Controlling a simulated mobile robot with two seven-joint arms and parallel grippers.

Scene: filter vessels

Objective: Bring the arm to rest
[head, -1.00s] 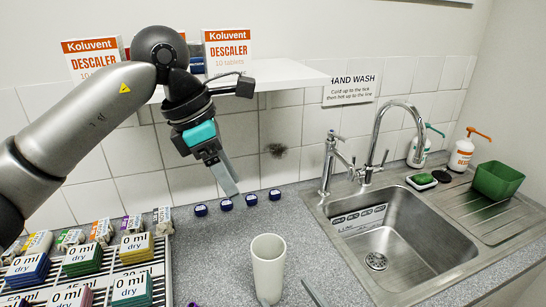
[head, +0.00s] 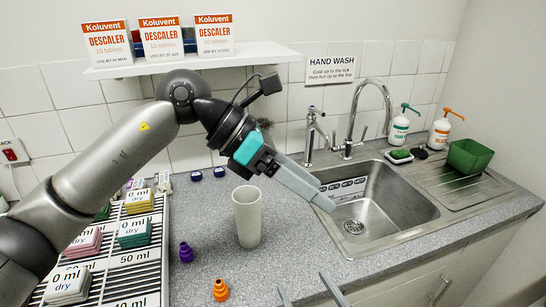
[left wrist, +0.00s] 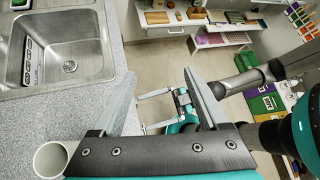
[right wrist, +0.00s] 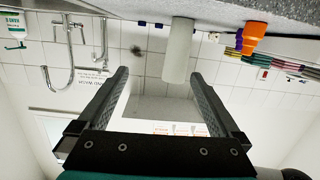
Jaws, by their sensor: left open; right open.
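My left arm (head: 115,150) reaches in from the left in the head view. My left gripper (head: 326,202) is open and empty, over the front left part of the sink; in the left wrist view its fingers (left wrist: 158,75) stand apart with nothing between them. My right gripper (head: 305,285) shows only its fingertips at the bottom edge of the head view, by the counter front. In the right wrist view its fingers (right wrist: 160,75) are apart and empty.
A white cup (head: 247,220) stands on the counter left of the sink (head: 375,205). A purple (head: 186,252) and an orange bottle-like piece (head: 221,290) stand near it. A rack (head: 120,275) with labelled stacks is at left. Descaler boxes (head: 163,38) stand on the shelf (head: 200,62).

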